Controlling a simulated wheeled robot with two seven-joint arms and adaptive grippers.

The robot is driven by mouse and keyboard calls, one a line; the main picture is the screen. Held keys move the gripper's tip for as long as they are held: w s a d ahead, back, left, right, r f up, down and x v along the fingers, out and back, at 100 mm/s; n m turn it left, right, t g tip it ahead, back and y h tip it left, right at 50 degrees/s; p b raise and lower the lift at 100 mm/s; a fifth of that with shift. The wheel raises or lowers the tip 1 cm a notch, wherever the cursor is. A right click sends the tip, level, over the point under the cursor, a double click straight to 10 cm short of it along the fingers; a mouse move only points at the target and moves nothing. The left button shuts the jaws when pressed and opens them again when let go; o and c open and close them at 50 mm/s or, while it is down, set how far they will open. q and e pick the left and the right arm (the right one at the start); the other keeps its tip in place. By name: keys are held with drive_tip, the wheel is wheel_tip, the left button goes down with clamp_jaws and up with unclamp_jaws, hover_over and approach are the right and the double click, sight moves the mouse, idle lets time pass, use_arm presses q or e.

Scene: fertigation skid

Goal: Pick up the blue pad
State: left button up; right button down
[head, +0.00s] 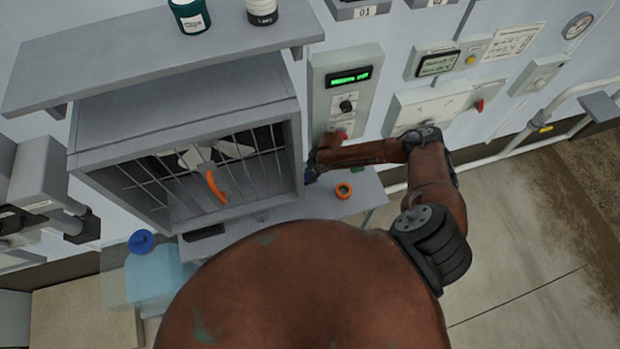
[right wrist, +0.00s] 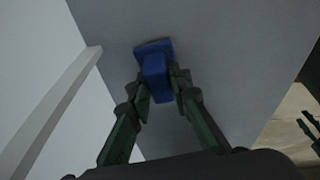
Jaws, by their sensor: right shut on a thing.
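The blue pad (right wrist: 156,72) shows in the right wrist view between the two green fingers of my right gripper (right wrist: 161,88). The fingers are shut on it from both sides. A wider blue part lies beyond the fingertips, over a grey surface; I cannot tell whether it touches that surface. In the head view my right gripper (head: 312,173) is beside the right wall of the barred cabinet, at the bench, and mostly hidden behind my arm and the cabinet edge.
The grey cabinet (head: 185,112) with an orange handle (head: 215,187) stands left of my right gripper. An orange ring (head: 343,190) lies on the grey bench (head: 300,208). A control box (head: 345,95) is on the wall above. A blue-capped container (head: 158,272) stands lower left.

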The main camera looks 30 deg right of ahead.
sight(309, 174)
idle(0.4)
drive_tip(key=shift+r+b, duration=0.3)
drive_tip(key=shift+r, duration=0.25)
drive_tip(key=shift+b+v, duration=0.45)
drive_tip(key=shift+v, duration=0.6)
drive_tip(key=s+d+r+b, duration=0.2)
drive_tip(key=s+d+r, duration=0.4)
drive_tip(key=s+r, duration=0.4)
drive_tip(key=shift+s+d+b, duration=0.3)
drive_tip(key=shift+s+d, duration=0.1)
drive_tip(key=shift+s, duration=0.45)
